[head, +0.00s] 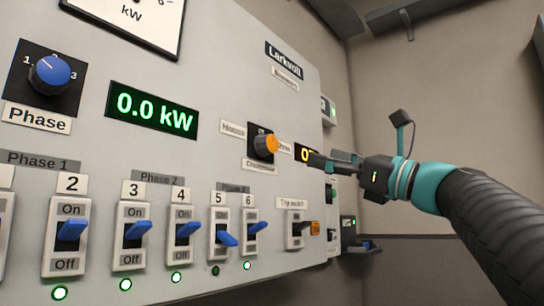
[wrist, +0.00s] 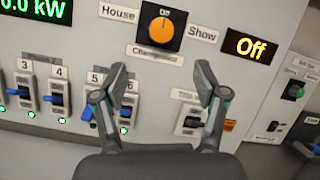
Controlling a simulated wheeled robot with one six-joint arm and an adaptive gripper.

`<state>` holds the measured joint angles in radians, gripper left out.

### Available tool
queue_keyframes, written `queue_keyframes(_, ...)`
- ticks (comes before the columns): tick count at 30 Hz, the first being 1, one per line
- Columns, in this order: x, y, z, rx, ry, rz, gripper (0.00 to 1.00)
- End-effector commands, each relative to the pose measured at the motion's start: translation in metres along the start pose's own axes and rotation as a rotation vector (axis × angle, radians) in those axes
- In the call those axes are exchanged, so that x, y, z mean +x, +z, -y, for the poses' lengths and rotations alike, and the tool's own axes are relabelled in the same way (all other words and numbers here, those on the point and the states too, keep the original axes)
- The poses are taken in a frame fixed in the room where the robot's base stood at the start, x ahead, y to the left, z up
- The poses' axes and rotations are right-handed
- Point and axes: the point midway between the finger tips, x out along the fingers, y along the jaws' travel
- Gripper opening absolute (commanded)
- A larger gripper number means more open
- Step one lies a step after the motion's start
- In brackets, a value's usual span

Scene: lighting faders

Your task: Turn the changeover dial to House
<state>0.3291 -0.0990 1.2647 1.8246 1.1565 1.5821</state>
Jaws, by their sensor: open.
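The changeover dial is an orange knob on a black plate, in the wrist view (wrist: 161,32) at upper middle and in the head view (head: 265,146). The House label (wrist: 118,13) is at its left and the Show label (wrist: 203,33) at its right; a Changeover label is below. A small light mark shows near the knob's top, between the two labels. My gripper (wrist: 162,78) is open and empty, its fingers spread below the dial in the wrist view. In the head view my gripper (head: 325,160) is right of the dial, apart from it.
A display reading Off (wrist: 249,46) is right of the dial. Below are blue breaker switches (head: 181,224) and a trip switch (head: 298,229). The blue Phase dial (head: 52,74) and a 0.0 kW display (head: 153,110) are at left. Switch 5's lamp is dark.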

Motion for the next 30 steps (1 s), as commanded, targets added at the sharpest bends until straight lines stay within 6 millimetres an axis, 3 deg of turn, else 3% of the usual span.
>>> queue_keyframes(8, 0.027, 0.001, -0.004, 0.004, 0.013, 0.004, 0.72)
queue_keyframes(24, 0.120, 0.001, -0.003, 0.003, 0.007, 0.002, 0.72)
queue_keyframes(30, 0.136, 0.001, -0.003, 0.002, 0.005, 0.002, 0.72)
